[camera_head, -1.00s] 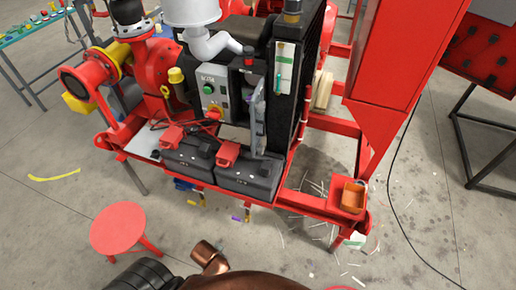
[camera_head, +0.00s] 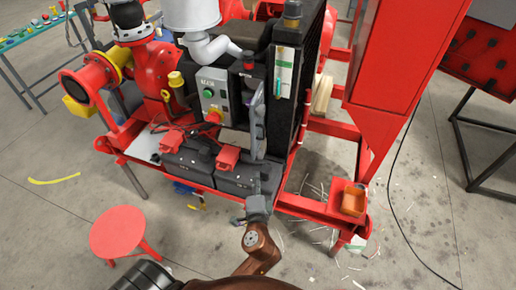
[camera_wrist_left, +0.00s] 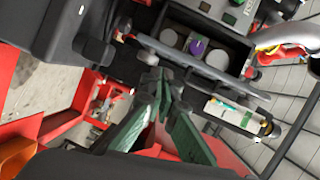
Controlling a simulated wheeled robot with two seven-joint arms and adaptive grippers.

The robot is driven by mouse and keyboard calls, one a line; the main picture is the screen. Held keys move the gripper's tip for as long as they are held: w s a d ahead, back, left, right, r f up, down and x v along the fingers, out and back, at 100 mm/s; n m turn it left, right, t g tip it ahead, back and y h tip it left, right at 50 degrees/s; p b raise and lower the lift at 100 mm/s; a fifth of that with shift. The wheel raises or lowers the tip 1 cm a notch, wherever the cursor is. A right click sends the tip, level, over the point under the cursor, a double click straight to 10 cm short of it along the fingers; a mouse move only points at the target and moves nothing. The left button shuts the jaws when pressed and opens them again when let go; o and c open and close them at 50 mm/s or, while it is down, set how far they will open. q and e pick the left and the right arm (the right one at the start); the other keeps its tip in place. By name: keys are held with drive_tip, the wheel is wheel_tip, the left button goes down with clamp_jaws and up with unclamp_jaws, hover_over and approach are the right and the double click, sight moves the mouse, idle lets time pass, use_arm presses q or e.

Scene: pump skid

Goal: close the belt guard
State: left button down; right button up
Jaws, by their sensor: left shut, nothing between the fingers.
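A narrow grey panel (camera_head: 257,118), seen almost edge-on, stands out from the front of the engine block beside the control box; I take it to be the belt guard, swung open. In the left wrist view the grey panel (camera_wrist_left: 200,66) runs as a long bar across the picture, just beyond the fingertips. My left gripper (camera_head: 259,196) is below the panel, in front of the right battery. In the left wrist view the left gripper (camera_wrist_left: 163,78) has its green-padded fingers together at the tips, with nothing between them. Whether they touch the panel I cannot tell. My right gripper is not in view.
A tall red cabinet (camera_head: 398,60) and an orange cup (camera_head: 353,201) stand to the right. A red stool (camera_head: 118,230) is at front left.

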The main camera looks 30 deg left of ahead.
use_arm(q)
drive_tip(key=w+d+r+m+t, duration=0.2)
drive_tip(key=w+d+r, duration=0.1)
drive_tip(key=r, duration=0.1)
drive_tip(key=w+a, duration=0.6)
drive_tip(key=a, duration=0.2)
drive_tip(key=shift+w+a+r, duration=0.15)
drive_tip(key=shift+w+a, duration=0.1)
drive_tip(key=shift+s+a, duration=0.1)
